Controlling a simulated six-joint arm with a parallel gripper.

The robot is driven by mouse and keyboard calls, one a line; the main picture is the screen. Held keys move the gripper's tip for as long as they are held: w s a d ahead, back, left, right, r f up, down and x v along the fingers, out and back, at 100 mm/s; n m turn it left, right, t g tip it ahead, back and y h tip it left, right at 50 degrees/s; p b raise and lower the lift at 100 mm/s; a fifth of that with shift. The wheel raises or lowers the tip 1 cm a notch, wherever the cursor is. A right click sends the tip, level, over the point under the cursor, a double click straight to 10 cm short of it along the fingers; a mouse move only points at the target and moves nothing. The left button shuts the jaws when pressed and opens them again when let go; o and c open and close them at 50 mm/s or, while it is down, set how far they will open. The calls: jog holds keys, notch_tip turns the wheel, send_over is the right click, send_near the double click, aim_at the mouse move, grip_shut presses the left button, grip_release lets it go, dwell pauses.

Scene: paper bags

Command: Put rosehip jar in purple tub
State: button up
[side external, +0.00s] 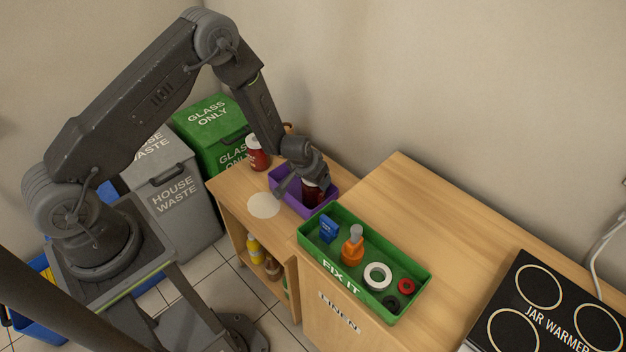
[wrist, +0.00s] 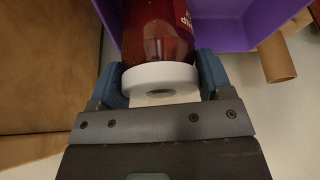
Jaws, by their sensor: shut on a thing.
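A dark red jar (side external: 311,193) is in my gripper, over or inside the purple tub (side external: 281,182) on the lower wooden shelf unit. In the wrist view the red jar (wrist: 158,35) has a white lid (wrist: 160,78) towards me, and part of a label with white lettering shows. My gripper (wrist: 162,80) is shut on it, with a blue-grey finger at each side of the lid. The purple tub (wrist: 235,27) fills the upper right of the wrist view. My gripper (side external: 304,180) partly hides the jar in the side view. I cannot tell if the jar touches the tub's floor.
Another red jar (side external: 258,155) stands behind the tub. A green FIX IT tray (side external: 338,268) with tape, a bottle and small items is close on the right. A brown cardboard tube (wrist: 276,58) is beside the tub. A pale disc (side external: 263,205) lies left of the tub.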

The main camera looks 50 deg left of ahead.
jog(key=shift+f, duration=0.55)
jog(key=shift+f, duration=0.15)
jog(key=o, duration=1.3)
jog(key=shift+o, duration=0.2)
